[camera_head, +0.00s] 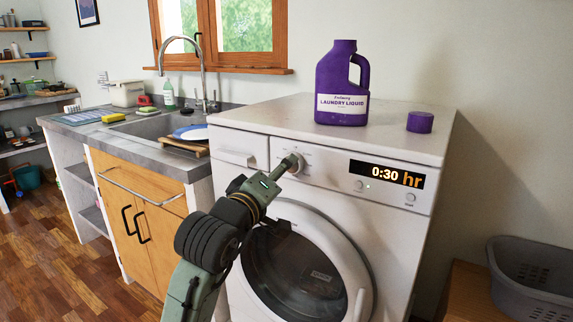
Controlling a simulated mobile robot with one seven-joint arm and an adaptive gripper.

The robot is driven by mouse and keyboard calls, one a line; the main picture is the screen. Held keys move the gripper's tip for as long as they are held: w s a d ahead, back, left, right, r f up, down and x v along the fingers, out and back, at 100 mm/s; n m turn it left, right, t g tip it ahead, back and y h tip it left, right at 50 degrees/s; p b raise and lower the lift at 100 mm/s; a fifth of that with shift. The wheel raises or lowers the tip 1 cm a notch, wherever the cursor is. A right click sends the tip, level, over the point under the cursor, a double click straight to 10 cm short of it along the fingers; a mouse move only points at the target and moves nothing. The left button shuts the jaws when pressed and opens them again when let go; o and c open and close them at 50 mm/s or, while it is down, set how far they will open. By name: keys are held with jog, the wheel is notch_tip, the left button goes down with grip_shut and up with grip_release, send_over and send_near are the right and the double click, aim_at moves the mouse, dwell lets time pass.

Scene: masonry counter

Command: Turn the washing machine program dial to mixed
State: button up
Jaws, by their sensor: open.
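The white washing machine (420,250) stands in the middle, with its round glass door below the control panel. The program dial (297,160) is a knob on the left part of the panel. The panel's dark display (387,174) reads 0:30 hr. My gripper (285,170) points at the dial from the lower left, with its fingertips at or very close to the knob. It is open. The fingers partly cover the dial's lower left side, and I cannot tell whether they touch it. The dial's pointer and program labels are too small to read.
A purple laundry liquid bottle (342,85) and its purple cap (420,122) stand on top of the machine. A counter with a sink (160,124) is at left. A grey basket (533,280) is at lower right.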

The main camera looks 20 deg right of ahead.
jog(key=x, duration=0.5)
jog(key=shift+p, duration=0.3)
jog(key=shift+c, duration=0.5)
jog(key=c, duration=1)
